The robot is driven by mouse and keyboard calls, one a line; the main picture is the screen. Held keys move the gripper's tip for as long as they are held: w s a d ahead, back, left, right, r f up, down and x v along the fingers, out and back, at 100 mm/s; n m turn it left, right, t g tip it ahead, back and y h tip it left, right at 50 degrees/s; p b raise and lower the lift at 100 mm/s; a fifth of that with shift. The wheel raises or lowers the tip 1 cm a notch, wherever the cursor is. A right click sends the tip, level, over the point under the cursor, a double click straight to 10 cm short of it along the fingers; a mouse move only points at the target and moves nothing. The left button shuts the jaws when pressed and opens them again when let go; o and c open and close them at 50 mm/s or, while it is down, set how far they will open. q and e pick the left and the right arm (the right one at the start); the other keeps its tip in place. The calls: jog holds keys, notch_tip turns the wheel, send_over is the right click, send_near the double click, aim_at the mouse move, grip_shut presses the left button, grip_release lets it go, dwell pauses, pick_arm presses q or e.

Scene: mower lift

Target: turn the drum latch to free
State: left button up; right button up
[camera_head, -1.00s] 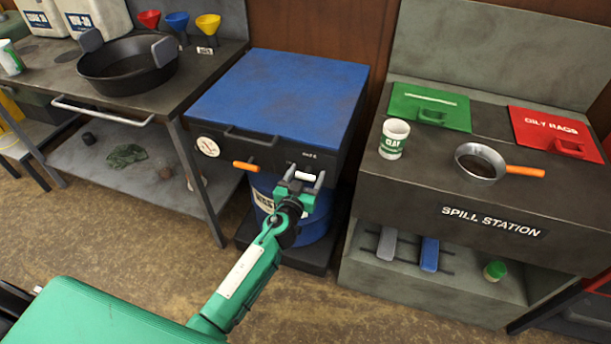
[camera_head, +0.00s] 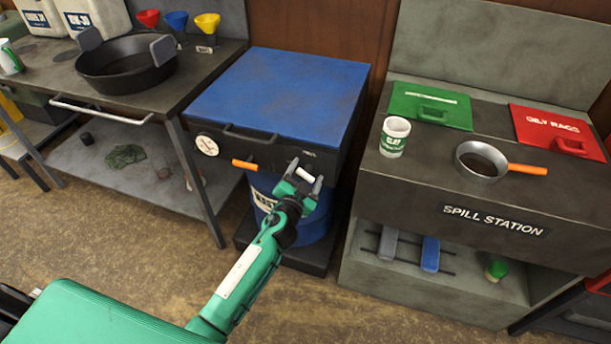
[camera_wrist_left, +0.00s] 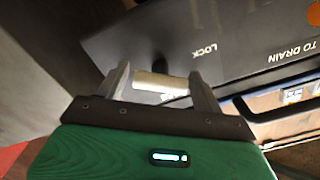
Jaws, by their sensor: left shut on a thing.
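The drum latch (camera_head: 306,174) has a pale bar-like grip on the dark front rim of the blue-topped drum unit (camera_head: 283,86). In the head view it slopes down to the right. My left gripper (camera_head: 305,174) is shut on the latch, with one finger at each end of the pale grip. In the left wrist view the latch (camera_wrist_left: 160,81) lies between the two fingers of the gripper (camera_wrist_left: 162,88). The word LOCK shows on the dark panel beside it. My right gripper is not in view.
An orange handle (camera_head: 244,164) and a round dial (camera_head: 207,145) sit left of the latch. The blue drum (camera_head: 318,225) stands below. A workbench with a black pan (camera_head: 125,66) is at left, the spill station (camera_head: 450,205) at right. Open floor lies in front.

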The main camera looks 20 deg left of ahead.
pick_arm(q)
jog(key=shift+f+m, duration=0.1)
jog(key=shift+m, duration=1.8)
jog(key=m, duration=0.3)
jog(key=shift+m, duration=1.4)
jog(key=shift+d+f+m, duration=0.1)
jog(key=shift+m, duration=0.7)
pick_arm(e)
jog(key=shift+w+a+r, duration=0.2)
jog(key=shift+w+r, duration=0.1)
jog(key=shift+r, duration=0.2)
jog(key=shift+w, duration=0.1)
pick_arm(q)
jog(key=o, duration=0.9)
